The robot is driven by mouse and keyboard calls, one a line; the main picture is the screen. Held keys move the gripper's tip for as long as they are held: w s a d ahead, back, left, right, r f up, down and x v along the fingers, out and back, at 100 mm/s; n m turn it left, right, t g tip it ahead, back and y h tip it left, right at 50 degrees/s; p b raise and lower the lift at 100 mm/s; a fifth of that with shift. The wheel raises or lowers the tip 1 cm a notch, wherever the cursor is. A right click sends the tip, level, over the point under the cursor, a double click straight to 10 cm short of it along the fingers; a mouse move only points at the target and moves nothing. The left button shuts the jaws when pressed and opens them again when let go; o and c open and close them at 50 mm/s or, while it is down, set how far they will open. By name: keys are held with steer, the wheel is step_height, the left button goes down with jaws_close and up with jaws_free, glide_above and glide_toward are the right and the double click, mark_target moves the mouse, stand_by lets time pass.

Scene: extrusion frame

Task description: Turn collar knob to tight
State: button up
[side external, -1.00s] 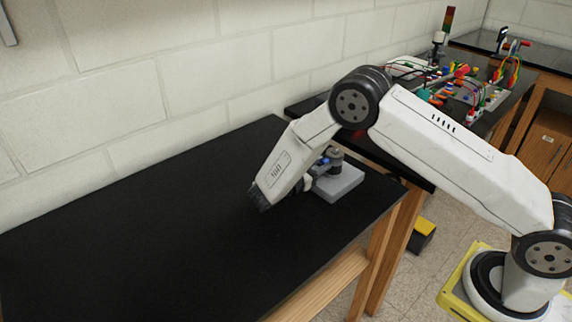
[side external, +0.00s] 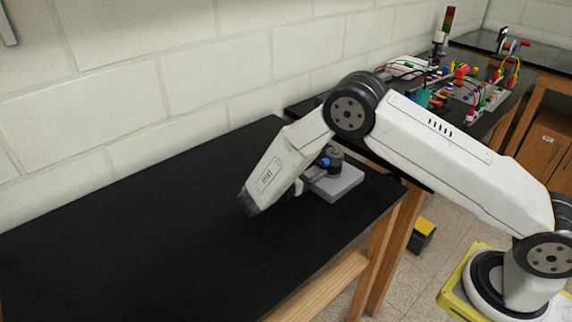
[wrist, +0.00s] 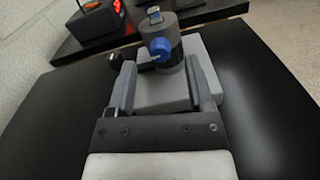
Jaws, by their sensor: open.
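The collar knob (side external: 323,162) is blue and sits on the left side of a dark upright cylinder (side external: 335,159). The cylinder stands on a light grey block (side external: 340,184) near the table's right end. In the wrist view, the blue knob (wrist: 160,49) faces me from the front of the cylinder, with a small pale mark on it. My gripper (wrist: 161,66) is open, its two grey fingers spread wide to either side of the knob and lower in the picture. Nothing is between the fingertips that I can see touching them. In the side view, my wrist link mostly hides my gripper (side external: 299,187).
The black table (side external: 150,235) is bare to the left. A white brick wall (side external: 130,85) runs behind it. A second bench behind carries colourful wired parts (side external: 465,85). In the wrist view, a dark box with a red light (wrist: 95,10) stands beyond a gap.

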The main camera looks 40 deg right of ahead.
steer(key=shift+w+a, duration=0.1)
steer(key=shift+a, duration=2.4)
steer(key=shift+s+d+r+g+y, duration=0.1)
steer(key=shift+s+d+g+y, duration=0.25)
steer(key=shift+d+y, duration=0.15)
steer(key=s+d+m+y, duration=0.1)
steer(key=s+y, duration=0.1)
steer(key=s+d+m+g+y, duration=0.1)
steer(key=y, duration=0.1)
steer(key=shift+s+d+r+m+g, duration=0.15)
steer(key=shift+s+d+m+g, duration=0.15)
steer(key=shift+s+d, duration=0.1)
steer(key=s+y, duration=0.1)
steer(key=s+m+y, duration=0.2)
steer(key=s+y, duration=0.1)
steer(key=shift+d+r, duration=0.15)
steer(key=shift+d, duration=0.2)
steer(key=s+a+r+m+t+y, duration=0.1)
steer(key=s+r+m+t+y, duration=0.1)
steer(key=s+m+y, duration=0.2)
steer(key=s+a+r+m+t+y, duration=0.1)
steer(key=s+m+t+y, duration=0.2)
steer(key=s+m+y, duration=0.2)
steer(key=shift+s+r+m, duration=0.35)
steer(key=shift+s+m, duration=0.05)
steer(key=shift+m, duration=0.7)
steer(key=shift+o, duration=0.2)
steer(key=shift+t, duration=0.25)
